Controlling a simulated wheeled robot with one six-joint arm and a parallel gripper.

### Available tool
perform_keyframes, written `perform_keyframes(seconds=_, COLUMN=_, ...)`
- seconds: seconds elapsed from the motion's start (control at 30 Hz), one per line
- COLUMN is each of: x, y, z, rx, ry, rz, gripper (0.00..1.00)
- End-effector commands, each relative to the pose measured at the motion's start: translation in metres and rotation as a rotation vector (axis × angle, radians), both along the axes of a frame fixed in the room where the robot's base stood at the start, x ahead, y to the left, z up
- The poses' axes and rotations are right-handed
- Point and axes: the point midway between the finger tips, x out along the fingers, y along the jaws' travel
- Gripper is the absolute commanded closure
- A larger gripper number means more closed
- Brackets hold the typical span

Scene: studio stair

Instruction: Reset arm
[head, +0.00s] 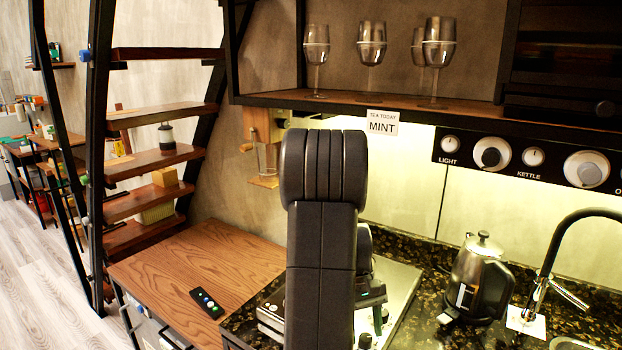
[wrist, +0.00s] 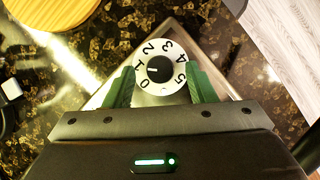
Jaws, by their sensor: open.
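In the wrist view my gripper (wrist: 161,87) is open, with its two green fingers apart. A round white dial (wrist: 172,58) with a black centre knob and printed numbers shows between and just beyond the fingertips. I cannot tell whether the fingers touch it. The dial sits on a metal plate (wrist: 185,30) over the dark speckled counter.
A kettle (head: 479,278) and a black tap (head: 560,250) stand at the right. Glasses (head: 371,45) stand on the shelf above. A remote (head: 207,303) lies on the wooden top (head: 200,258) at the left, beside stair steps (head: 155,160). A wooden round (wrist: 50,12) shows at upper left of the wrist view.

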Motion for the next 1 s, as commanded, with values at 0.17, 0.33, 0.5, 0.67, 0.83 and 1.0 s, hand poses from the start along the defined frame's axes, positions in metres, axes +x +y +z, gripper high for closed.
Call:
perform_keyframes(seconds=0.17, x=0.012, y=0.003, z=0.025, rx=0.0, ry=-0.006, rz=0.002, gripper=0.5)
perform_keyframes(seconds=0.33, x=0.024, y=0.007, z=0.057, rx=0.0, ry=-0.007, rz=0.002, gripper=0.5)
perform_keyframes(seconds=0.5, x=0.036, y=0.011, z=0.087, rx=0.0, ry=-0.007, rz=0.003, gripper=0.5)
perform_keyframes(seconds=0.67, x=0.046, y=0.014, z=0.114, rx=-0.001, ry=-0.005, rz=0.002, gripper=0.5)
perform_keyframes(seconds=0.83, x=0.04, y=0.013, z=0.103, rx=0.001, ry=0.003, rz=0.001, gripper=0.5)
perform_keyframes(seconds=1.0, x=0.028, y=0.009, z=0.074, rx=0.0, ry=0.003, rz=0.001, gripper=0.5)
